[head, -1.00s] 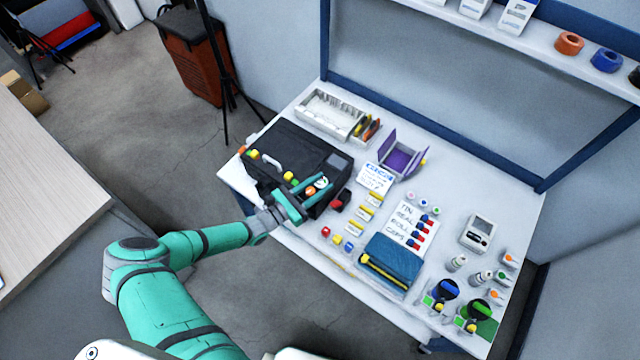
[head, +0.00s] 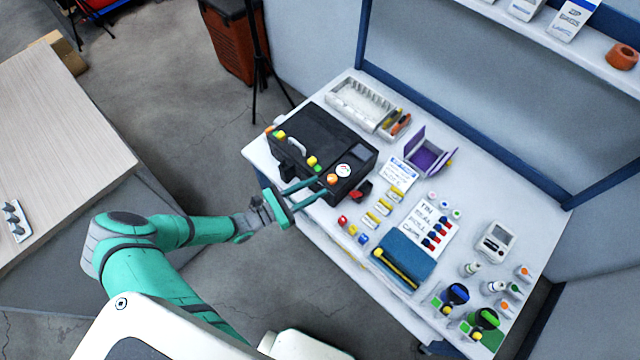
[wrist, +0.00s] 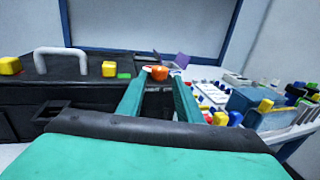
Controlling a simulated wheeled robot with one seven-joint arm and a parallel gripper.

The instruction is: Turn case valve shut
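The black case (head: 312,133) lies on the white table, with a handle, yellow knobs and a white round gauge (head: 343,170) on its top. An orange knob (head: 332,179), which looks like the case valve, sits at its near right corner; it also shows in the wrist view (wrist: 159,73). My gripper (head: 325,186) reaches in from the near left. Its two teal fingers are apart, with the tips at the orange knob, one to each side in the wrist view. I cannot tell whether they touch it. The gap between the fingers looks otherwise empty.
A red item (head: 361,190) stands close to the case's right side. Small coloured blocks (head: 352,230), a blue pouch (head: 408,256) and a purple open box (head: 428,157) lie to the right. A pale tray (head: 358,103) is behind the case.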

